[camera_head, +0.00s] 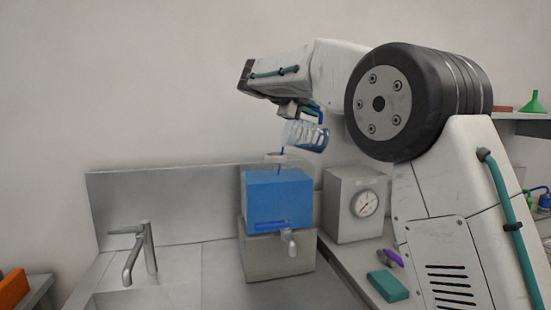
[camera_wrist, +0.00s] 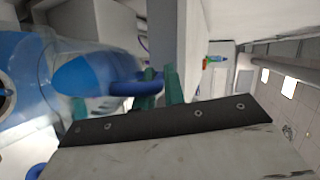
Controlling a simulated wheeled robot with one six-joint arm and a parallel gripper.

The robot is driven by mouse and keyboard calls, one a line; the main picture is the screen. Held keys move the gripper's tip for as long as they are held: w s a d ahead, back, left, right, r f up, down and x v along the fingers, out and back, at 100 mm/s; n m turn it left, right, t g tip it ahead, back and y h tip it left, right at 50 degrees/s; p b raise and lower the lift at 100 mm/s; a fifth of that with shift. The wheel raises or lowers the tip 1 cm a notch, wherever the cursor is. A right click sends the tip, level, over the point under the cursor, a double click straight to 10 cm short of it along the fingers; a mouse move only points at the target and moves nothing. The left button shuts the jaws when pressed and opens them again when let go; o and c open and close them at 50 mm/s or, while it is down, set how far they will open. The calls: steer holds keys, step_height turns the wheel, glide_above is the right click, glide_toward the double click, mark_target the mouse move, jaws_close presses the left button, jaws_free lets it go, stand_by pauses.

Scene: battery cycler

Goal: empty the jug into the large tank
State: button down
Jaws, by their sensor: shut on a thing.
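The jug (camera_head: 306,134) is clear with blue liquid inside and a blue handle. It is tilted well over above the large tank (camera_head: 280,202), its mouth toward the left. A thin blue stream runs from the mouth down to the opening on the tank's top. The tank holds blue liquid and has a tap at its front. My gripper (camera_head: 291,109) is shut on the jug's handle. In the wrist view, the teal fingers of my gripper (camera_wrist: 163,88) close around the blue handle, and blue liquid shows in the jug (camera_wrist: 85,75).
A grey box with a dial gauge (camera_head: 355,204) stands right of the tank. A sink tap (camera_head: 141,252) is at the left. A teal block (camera_head: 387,286) and a purple item (camera_head: 393,257) lie at the front right. A green funnel (camera_head: 533,102) is on the shelf.

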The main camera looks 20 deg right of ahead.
steer(key=shift+a+r+h, duration=0.25)
steer(key=shift+a+h, duration=0.1)
steer(key=shift+a, duration=0.3)
steer(key=shift+a+r+h, duration=0.25)
steer(key=shift+a+h, duration=0.1)
steer(key=shift+a, duration=0.25)
steer(key=shift+a, duration=0.3)
steer(key=shift+a+r+n, duration=0.1)
steer(key=shift+r+n, duration=0.05)
steer(key=shift+n, duration=0.15)
steer(key=shift+a+r+t+h, duration=0.2)
steer(key=shift+a+t+h, duration=0.15)
steer(key=shift+h, duration=0.25)
